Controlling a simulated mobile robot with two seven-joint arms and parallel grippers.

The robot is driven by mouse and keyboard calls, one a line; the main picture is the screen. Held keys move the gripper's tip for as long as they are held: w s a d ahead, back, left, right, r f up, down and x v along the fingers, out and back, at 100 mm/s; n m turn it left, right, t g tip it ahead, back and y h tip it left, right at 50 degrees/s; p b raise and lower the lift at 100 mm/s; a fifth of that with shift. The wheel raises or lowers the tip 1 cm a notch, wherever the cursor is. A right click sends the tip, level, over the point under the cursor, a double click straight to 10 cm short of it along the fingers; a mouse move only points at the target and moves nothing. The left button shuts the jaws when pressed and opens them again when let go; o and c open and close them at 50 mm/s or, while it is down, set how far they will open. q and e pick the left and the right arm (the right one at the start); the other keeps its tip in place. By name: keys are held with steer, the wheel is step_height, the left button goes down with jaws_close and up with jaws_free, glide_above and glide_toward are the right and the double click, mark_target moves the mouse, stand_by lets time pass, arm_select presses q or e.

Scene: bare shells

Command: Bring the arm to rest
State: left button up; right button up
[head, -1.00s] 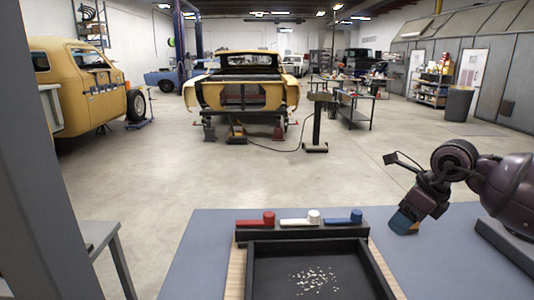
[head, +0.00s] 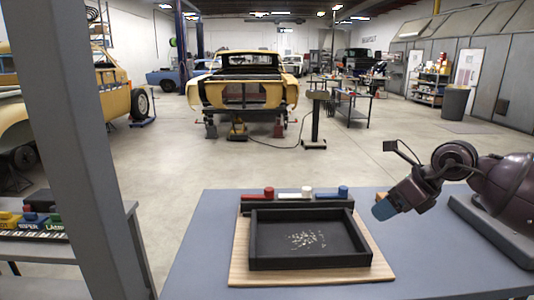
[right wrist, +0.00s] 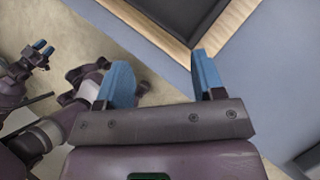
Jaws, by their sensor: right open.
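My right gripper (head: 384,209) is over the right part of the blue-grey table (head: 210,245), to the right of the black tray. In the right wrist view its two blue fingers (right wrist: 160,80) stand wide apart with nothing between them. A corner of the wooden board shows beyond the fingertips. My right arm comes in from the right edge of the head view. My left gripper does not show in the head view.
A black tray (head: 258,262) with pale crumbs lies on a wooden board (head: 385,272). Behind it, a black rack (head: 330,204) holds red, white and blue-capped pieces. A grey post (head: 75,150) stands at left, before a side table (head: 50,250). Open floor lies beyond.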

steer(key=s+a+r+m+t+y, duration=0.1)
steer(key=a+r+m+t+y, duration=0.3)
steer(key=a+r+m+y, duration=0.55)
steer(key=s+d+f+m+t+h+p, duration=0.1)
steer(key=s+d+f+m+t+h, duration=0.2)
steer(key=f+m, duration=0.6)
steer(key=s+d+f+m+t+h, duration=0.1)
steer(key=s+f+m+t+h, duration=0.2)
steer(key=f+m, duration=0.5)
steer(key=s+d+f+m+t+h+p, duration=0.1)
steer(key=s+d+f+m+t+h, duration=0.15)
steer(key=f+m+h, duration=0.45)
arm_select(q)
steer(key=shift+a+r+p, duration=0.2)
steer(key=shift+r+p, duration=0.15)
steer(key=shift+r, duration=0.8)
arm_select(e)
steer(key=s+d+f+m+g+h, duration=0.1)
steer(key=s+f+m, duration=0.4)
steer(key=s+f, duration=0.5)
steer(key=s+d+f+m+g+h, duration=0.1)
steer(key=s+d+f+m+g, duration=0.2)
steer(key=s+f, duration=0.6)
steer(key=s+m+g, duration=0.2)
steer(key=s, duration=0.4)
steer(key=shift+s+f, duration=0.3)
steer(key=shift+f, duration=0.1)
